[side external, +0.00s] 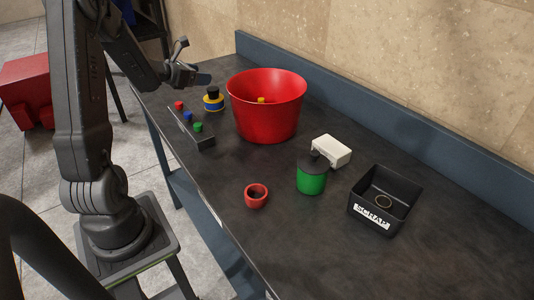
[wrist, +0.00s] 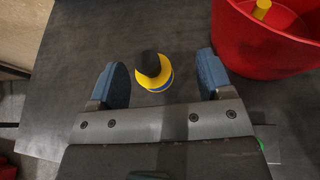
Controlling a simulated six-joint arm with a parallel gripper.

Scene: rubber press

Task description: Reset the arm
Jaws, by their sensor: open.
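My gripper (wrist: 160,82) is open and empty, with its two blue-grey fingers spread apart in the wrist view. In the side view my gripper (side external: 196,78) hangs above the far left part of the table. A black, yellow and blue round object (wrist: 152,70) stands on the table and shows between the fingers in the wrist view. It also stands left of the red bucket in the side view (side external: 213,100). The gripper appears apart from it. My arm is bent over the left end of the table.
A large red bucket (side external: 267,112) holds something yellow. A box with red, blue and green buttons (side external: 192,130) lies near the front edge. A red cup (side external: 256,196), a green container (side external: 311,178), a white block (side external: 332,150) and a black scrap bin (side external: 400,207) stand farther right.

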